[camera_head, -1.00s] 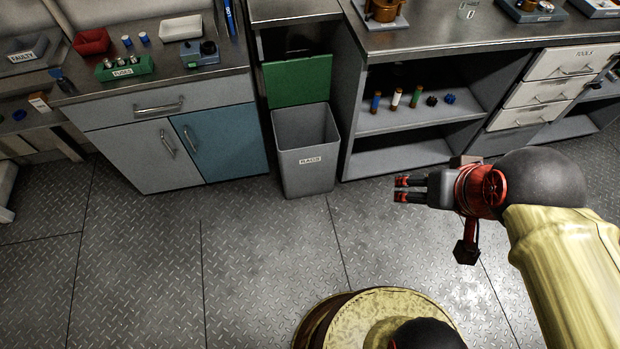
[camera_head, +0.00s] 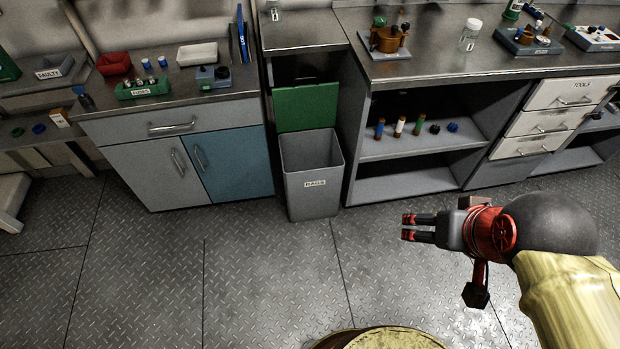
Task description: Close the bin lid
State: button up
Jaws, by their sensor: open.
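The grey bin (camera_head: 312,194) labelled RAGS stands on the floor in front of an open bay between the cabinets. Its green lid (camera_head: 306,107) stands raised at the back of the bin, so the bin's mouth is open. The inside looks empty as far as I can see. My gripper (camera_head: 407,227) is to the right of the bin, pointing left. Its fingers are apart with nothing between them. It is clear of the bin and the lid.
A cabinet with a grey and a blue door (camera_head: 229,160) stands left of the bin. Right of it is an open shelf (camera_head: 420,142) with small cylinders, then drawers (camera_head: 570,93). The counter (camera_head: 300,30) overhangs behind the lid. The floor (camera_head: 260,265) in front is clear.

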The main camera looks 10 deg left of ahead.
aim_at(309, 106)
jog(key=i+j, duration=0.25)
jog(key=i, duration=0.2)
jog(key=i+j, duration=0.2)
jog(key=i, duration=0.25)
jog(key=i+j, duration=0.25)
jog(key=i, duration=0.25)
